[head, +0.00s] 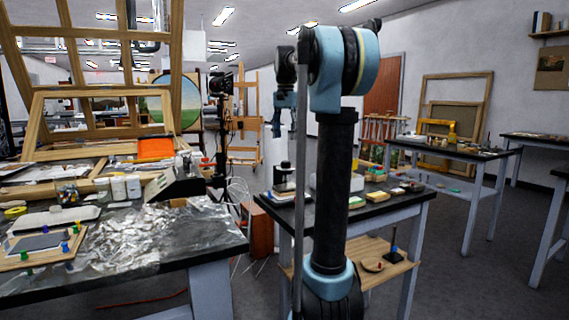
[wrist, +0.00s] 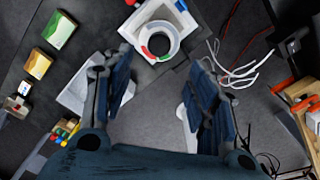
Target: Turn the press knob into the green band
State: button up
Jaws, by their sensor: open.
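In the wrist view, a round white dial-like part (wrist: 140,33) with a green patch and a red patch on its rim sits on a white base (wrist: 186,18) at the top centre. It looks like the press knob with its green band, but I cannot make out a pointer. My gripper (wrist: 158,98) is open and empty, its two blue fingers spread wide below the dial in the picture, not touching it. In the head view my gripper (head: 284,118) points down above the middle table, over a small dark-and-white device (head: 284,184) that may be the press.
The middle table (head: 408,208) also holds sponge-like blocks (head: 378,196), partly hidden by my arm. A left bench (head: 225,240) carries crumpled foil (head: 140,235) and frames. White cables (wrist: 232,70) hang near my right finger in the wrist view. Open floor lies at the right.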

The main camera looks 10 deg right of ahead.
aim_at(286, 165)
notch_tip(286, 165, down, 11)
jog(key=shift+f, duration=0.1)
dwell(0.3)
jog(key=c, duration=1.1)
